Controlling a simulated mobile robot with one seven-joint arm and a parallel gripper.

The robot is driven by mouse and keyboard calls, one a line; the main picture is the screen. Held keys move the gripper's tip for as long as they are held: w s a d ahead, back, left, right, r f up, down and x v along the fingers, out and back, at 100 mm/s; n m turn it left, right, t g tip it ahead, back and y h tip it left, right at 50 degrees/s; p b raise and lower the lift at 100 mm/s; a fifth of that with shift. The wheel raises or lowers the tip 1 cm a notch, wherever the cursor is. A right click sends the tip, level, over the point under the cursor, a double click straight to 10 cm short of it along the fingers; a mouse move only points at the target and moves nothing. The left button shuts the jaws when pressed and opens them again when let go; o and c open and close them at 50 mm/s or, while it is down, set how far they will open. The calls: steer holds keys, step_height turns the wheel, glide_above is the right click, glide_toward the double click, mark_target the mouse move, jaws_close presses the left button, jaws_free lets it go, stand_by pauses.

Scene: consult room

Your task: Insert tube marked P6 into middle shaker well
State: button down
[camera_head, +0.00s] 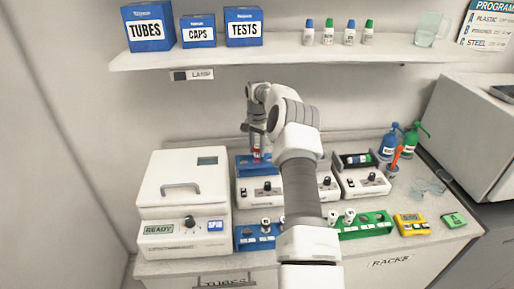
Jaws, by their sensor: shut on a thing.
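My gripper (257,147) points down at the back of the bench and is shut on a small tube with a red part (256,154). The tube's marking is too small to read. The tube is over or at the blue top (243,168) of a white device with a dark knob. I cannot tell whether its lower end is inside a well. The wells themselves are too small to make out. My arm hides part of the device to the right of it.
A white box-shaped machine reading READY (182,190) stands left. Blue (246,240) and green (375,227) racks with white-topped tubes lie in front. A white unit holding dark tubes (359,180), bottles (389,143) and a yellow timer (411,225) stand right. A shelf (280,54) hangs above.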

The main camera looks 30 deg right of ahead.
steer(key=shift+f+b, duration=0.35)
steer(key=shift+f, duration=0.35)
steer(key=shift+c, duration=2.2)
jaws_free()
steer(key=shift+r, duration=0.15)
